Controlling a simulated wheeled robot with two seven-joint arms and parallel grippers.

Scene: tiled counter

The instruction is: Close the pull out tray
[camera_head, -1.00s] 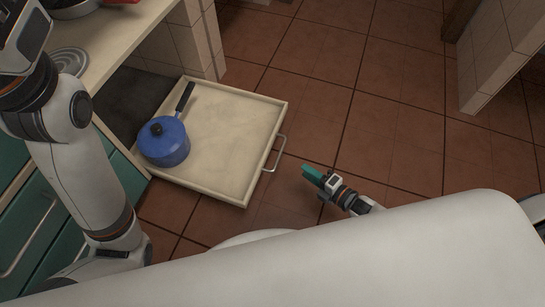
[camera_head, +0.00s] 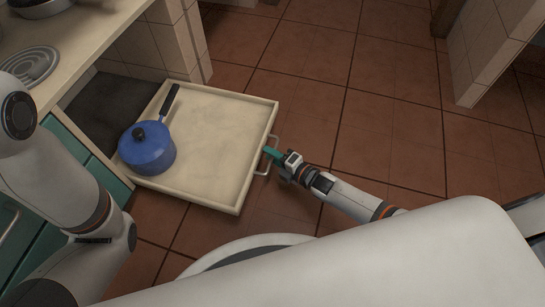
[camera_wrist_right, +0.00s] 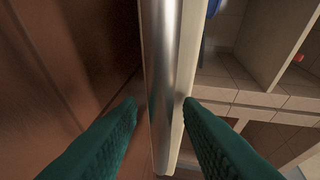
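The pull out tray (camera_head: 222,125) is a cream, shallow tray that stands out from the lower cabinet, with a metal handle (camera_head: 264,173) on its outer side. A blue pot (camera_head: 147,152) with a lid and black grip sits in it near the cabinet. My right gripper (camera_head: 272,154) is at the handle, its green fingers pointing toward the tray. In the right wrist view the fingers (camera_wrist_right: 160,104) are apart, with the handle bar (camera_wrist_right: 163,65) running between them. Contact with the bar cannot be told. My left arm shows at the left; its gripper is out of view.
The counter (camera_head: 95,45) with a round burner (camera_head: 30,65) is above the tray, at upper left. Green cabinet fronts (camera_head: 40,240) are below it. A tiled pillar (camera_head: 180,45) stands beside the tray's far side. The tiled floor (camera_head: 400,130) to the right is clear.

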